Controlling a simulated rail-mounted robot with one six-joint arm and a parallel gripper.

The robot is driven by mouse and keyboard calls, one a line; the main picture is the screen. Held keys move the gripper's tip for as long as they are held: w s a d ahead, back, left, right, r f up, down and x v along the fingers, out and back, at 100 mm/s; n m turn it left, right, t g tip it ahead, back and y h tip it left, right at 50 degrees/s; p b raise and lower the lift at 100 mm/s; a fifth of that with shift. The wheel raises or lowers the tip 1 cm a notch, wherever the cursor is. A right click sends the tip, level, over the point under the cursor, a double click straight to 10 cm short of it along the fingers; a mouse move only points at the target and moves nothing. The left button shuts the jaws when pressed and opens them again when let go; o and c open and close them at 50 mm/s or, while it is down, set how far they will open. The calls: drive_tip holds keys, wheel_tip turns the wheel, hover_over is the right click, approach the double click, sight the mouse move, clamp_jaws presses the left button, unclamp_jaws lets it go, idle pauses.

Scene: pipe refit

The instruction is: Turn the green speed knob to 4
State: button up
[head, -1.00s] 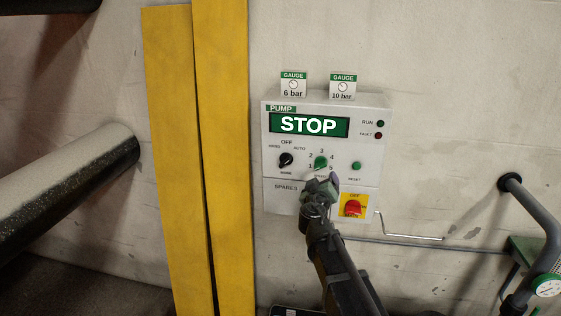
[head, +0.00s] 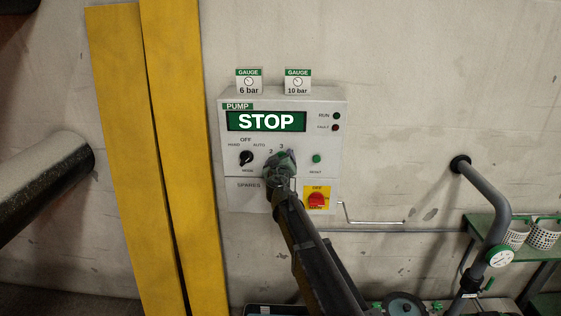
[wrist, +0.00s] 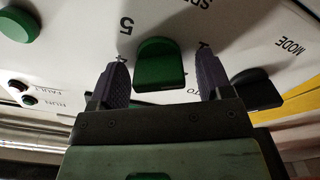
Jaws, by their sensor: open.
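The green speed knob (wrist: 160,64) is on the white pump panel (head: 233,170), among printed numbers. In the wrist view it lies between the two dark fingers of my gripper (wrist: 163,78), with a visible gap on each side. My gripper is open. The number 5 shows beyond the left finger; the other numbers are mostly hidden, and I cannot tell which one the knob points to. In the head view my gripper (head: 279,165) covers most of the knob, and the 2 and 3 show above it. The display (head: 266,121) reads STOP.
The black mode knob (head: 246,158) is left of my gripper, the green reset button (head: 316,158) right. The red switch (head: 316,199) on its yellow plate is below right. Gauge cards for 6 bar (head: 249,81) and 10 bar (head: 297,81) stand on top.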

drive_tip(key=c, duration=0.9)
drive_tip(key=shift+n, duration=0.5)
drive_tip(key=n, duration=0.5)
drive_tip(key=shift+s+f+n, duration=0.1)
drive_tip(key=shift+n, duration=0.2)
drive_tip(key=n, duration=0.5)
drive_tip(key=shift+a+f, duration=0.1)
drive_tip(key=o, duration=0.9)
